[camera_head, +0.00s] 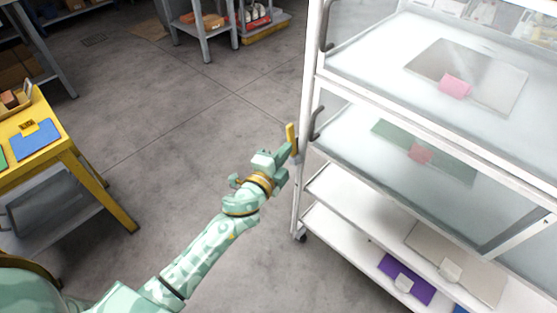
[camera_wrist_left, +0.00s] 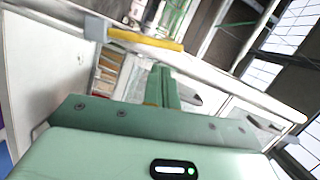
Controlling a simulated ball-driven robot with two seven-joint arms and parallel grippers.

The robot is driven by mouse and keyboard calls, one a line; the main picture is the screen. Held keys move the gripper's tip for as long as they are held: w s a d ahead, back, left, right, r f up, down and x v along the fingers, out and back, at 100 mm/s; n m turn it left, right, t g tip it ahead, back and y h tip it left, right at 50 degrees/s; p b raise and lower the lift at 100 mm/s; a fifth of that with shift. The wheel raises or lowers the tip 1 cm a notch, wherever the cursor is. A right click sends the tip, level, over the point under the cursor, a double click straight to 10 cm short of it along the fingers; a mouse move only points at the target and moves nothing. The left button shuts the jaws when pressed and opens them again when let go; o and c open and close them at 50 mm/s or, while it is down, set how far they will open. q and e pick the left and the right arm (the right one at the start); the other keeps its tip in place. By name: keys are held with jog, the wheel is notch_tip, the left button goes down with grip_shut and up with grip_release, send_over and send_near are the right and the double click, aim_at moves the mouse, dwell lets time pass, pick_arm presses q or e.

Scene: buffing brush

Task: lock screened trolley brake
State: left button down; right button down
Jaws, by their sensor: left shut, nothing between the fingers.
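The screened trolley (camera_head: 312,170) is a white rack of several shelves with a clear front screen, at the right of the head view. A yellow brake lever (camera_head: 291,134) stands roughly upright on a grey mount at the trolley's left post. In the left wrist view the yellow lever (camera_wrist_left: 146,40) lies across the upper left, beyond the fingers. My left gripper (camera_head: 287,152) is shut and empty, right beside the lever's lower part. Its closed fingers show in the wrist view (camera_wrist_left: 162,80). I cannot tell if they touch the lever. My right gripper is not in view.
Dark handles (camera_head: 317,121) stick out from the trolley post just right of the lever. Shelves hold flat panels with pink tags and a purple piece (camera_head: 405,279). A yellow table (camera_head: 70,160) stands at left. Grey floor (camera_head: 190,120) between is clear.

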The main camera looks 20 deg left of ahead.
pick_arm(q)
jog(key=shift+w+d+f+b, duration=0.1)
jog(key=shift+w+b, duration=0.05)
jog(key=shift+w, duration=0.9)
jog(key=shift+w+d+b, duration=0.1)
jog(key=shift+w+b, duration=0.05)
jog(key=shift+w, duration=0.9)
